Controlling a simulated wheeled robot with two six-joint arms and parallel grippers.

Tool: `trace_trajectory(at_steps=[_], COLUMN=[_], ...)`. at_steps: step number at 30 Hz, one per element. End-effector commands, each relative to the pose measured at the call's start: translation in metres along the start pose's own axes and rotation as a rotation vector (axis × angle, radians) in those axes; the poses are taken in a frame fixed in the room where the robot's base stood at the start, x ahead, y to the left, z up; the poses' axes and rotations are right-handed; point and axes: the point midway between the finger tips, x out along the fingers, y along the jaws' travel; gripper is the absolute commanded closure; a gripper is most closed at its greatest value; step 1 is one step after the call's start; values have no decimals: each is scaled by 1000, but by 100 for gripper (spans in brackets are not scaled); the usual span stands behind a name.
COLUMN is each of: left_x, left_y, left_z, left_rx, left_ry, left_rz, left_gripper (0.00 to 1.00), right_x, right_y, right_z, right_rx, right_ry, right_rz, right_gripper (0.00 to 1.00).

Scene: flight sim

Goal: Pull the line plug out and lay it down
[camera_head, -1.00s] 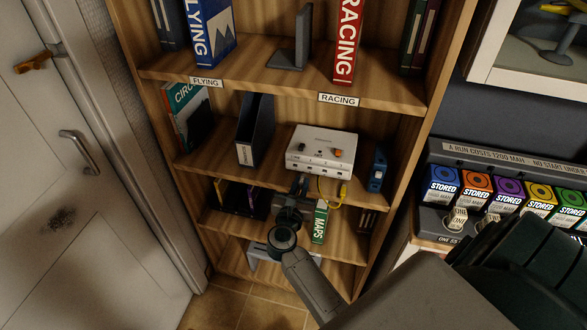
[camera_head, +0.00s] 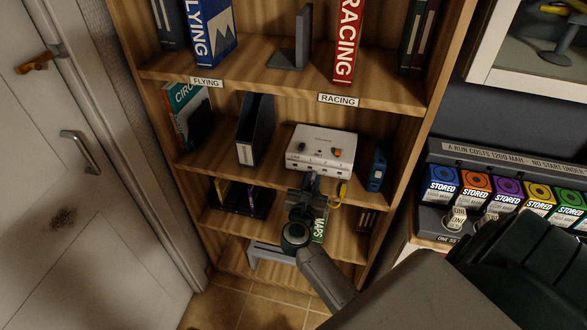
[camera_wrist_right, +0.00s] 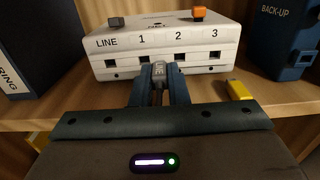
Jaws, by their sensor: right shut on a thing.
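The white box (camera_head: 322,141) stands on the middle shelf. In the right wrist view its front (camera_wrist_right: 170,62) has sockets marked LINE, 1, 2 and 3, and all look like dark, empty openings. My right gripper (camera_wrist_right: 160,88) is shut on a small grey plug (camera_wrist_right: 159,70) with lettering too small to read surely. The plug is in front of the box, below the gap between sockets 1 and 2, clear of the LINE socket. In the head view my right gripper (camera_head: 311,182) is at the shelf's front edge. My left gripper is not in view.
A yellow plug (camera_wrist_right: 239,90) lies at the shelf edge to the right, its yellow cable hanging below. A blue BACK-UP unit (camera_head: 377,170) stands right of the box. A dark file holder (camera_head: 256,130) stands left. Some bare shelf (camera_wrist_right: 285,105) shows on the right.

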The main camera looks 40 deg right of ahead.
Motion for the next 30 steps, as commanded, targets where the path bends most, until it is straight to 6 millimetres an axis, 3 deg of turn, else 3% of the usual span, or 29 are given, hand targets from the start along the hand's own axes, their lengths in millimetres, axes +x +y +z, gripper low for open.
trace_trajectory(at_steps=[30], left_x=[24], left_y=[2], left_z=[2], left_rx=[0], left_ry=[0], left_rz=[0], left_gripper=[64], right_x=[0], right_y=[0], right_z=[-26], right_rx=[0], right_ry=[0], right_rz=[0], right_gripper=[100])
